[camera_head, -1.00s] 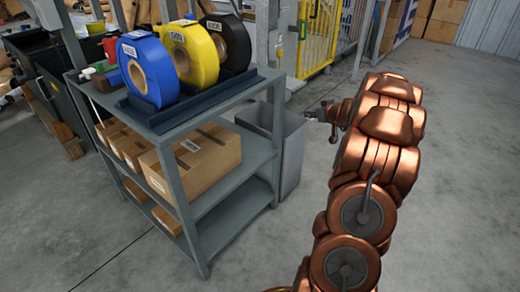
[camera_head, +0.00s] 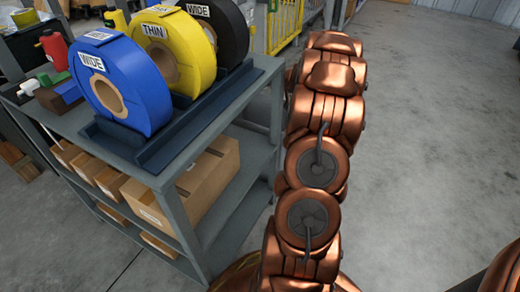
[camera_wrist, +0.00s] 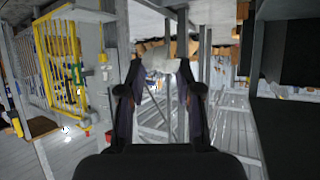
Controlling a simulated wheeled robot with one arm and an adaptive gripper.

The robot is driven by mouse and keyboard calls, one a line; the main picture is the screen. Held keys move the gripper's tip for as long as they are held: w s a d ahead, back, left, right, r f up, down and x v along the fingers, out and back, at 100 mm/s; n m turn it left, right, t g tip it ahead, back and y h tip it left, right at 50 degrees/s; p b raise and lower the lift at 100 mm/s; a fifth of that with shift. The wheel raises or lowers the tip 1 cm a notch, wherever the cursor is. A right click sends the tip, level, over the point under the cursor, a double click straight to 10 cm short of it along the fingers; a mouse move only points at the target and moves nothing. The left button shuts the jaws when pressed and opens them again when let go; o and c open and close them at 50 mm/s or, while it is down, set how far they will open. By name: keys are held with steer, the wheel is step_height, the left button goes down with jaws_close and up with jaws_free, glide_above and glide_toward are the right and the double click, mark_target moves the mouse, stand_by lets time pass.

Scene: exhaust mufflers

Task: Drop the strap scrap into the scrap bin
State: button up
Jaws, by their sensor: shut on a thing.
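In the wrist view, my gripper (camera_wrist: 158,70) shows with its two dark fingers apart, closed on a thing. A pale, blurred shape (camera_wrist: 161,62) lies between the fingertips and fits the strap scrap, though its outline is hard to make out. In the head view my copper-coloured arm reaches away past the right side of the shelf cart, and its gripper end is hidden behind the arm. The grey scrap bin beside the cart is almost wholly hidden by the cart and my arm, so I cannot tell how the gripper stands over it.
A grey shelf cart (camera_head: 190,165) stands close on the left. It carries a blue reel (camera_head: 125,85), a yellow reel (camera_head: 185,50), a black reel (camera_head: 222,28) and cardboard boxes (camera_head: 195,185) below. Yellow fencing (camera_head: 285,25) stands behind. The floor at right is clear.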

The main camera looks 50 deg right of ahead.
mark_target(266, 91)
steer(key=shift+f, duration=2.3)
steer(key=o, duration=0.8)
steer(key=shift+s, duration=0.1)
steer(key=shift+v, duration=6)
